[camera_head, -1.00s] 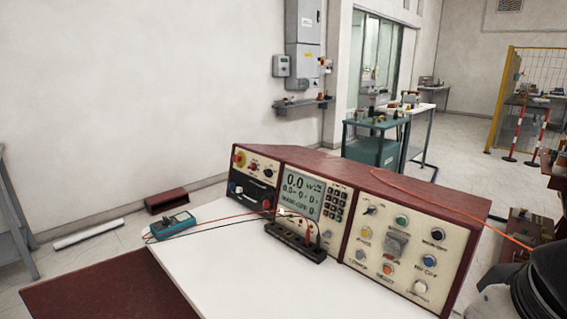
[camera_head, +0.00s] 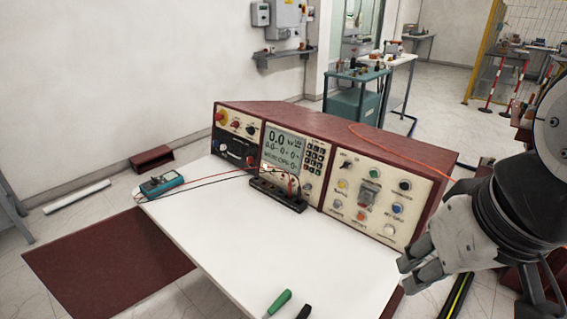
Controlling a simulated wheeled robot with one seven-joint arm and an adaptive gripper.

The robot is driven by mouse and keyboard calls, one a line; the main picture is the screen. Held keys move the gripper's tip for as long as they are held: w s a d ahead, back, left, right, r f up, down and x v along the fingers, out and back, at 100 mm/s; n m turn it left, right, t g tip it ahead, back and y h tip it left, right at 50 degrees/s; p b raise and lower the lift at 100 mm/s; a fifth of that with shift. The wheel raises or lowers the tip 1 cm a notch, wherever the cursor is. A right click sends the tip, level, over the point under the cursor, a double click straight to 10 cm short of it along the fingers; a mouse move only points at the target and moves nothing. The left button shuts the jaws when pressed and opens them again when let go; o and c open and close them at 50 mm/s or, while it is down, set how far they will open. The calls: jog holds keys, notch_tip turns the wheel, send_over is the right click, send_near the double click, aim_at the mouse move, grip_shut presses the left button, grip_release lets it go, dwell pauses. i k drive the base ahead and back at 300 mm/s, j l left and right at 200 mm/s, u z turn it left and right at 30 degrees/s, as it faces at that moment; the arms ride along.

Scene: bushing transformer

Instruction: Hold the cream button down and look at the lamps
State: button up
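The red-brown control console (camera_head: 440,200) stands on the white bench top. Its right panel carries several coloured buttons and knobs. A cream button (camera_head: 389,229) sits at the panel's lower right, with a blue one (camera_head: 397,208) above it. Small round coloured parts on the panel may be lamps; I cannot tell which are lit. The display (camera_head: 283,149) reads 0.0 on top. My gripper (camera_head: 405,277) is at the right, in front of the panel's lower right corner, apart from the cream button. Its two fingers point left, and it holds nothing I can see. Their gap is unclear.
A teal multimeter (camera_head: 162,184) lies on the bench's left with leads to a black terminal block (camera_head: 277,192). Green-handled tools (camera_head: 279,302) lie at the front edge. An orange cable (camera_head: 400,155) crosses the console top. The bench middle is clear.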

aim_at(388, 230)
jog(key=z, duration=0.4)
jog(key=i+j+z, duration=0.1)
jog(key=k+j+u, duration=0.1)
jog(key=j+u, duration=0.2)
jog(key=j, duration=0.3)
jog(key=j+u, duration=0.35)
jog(key=j, duration=0.25)
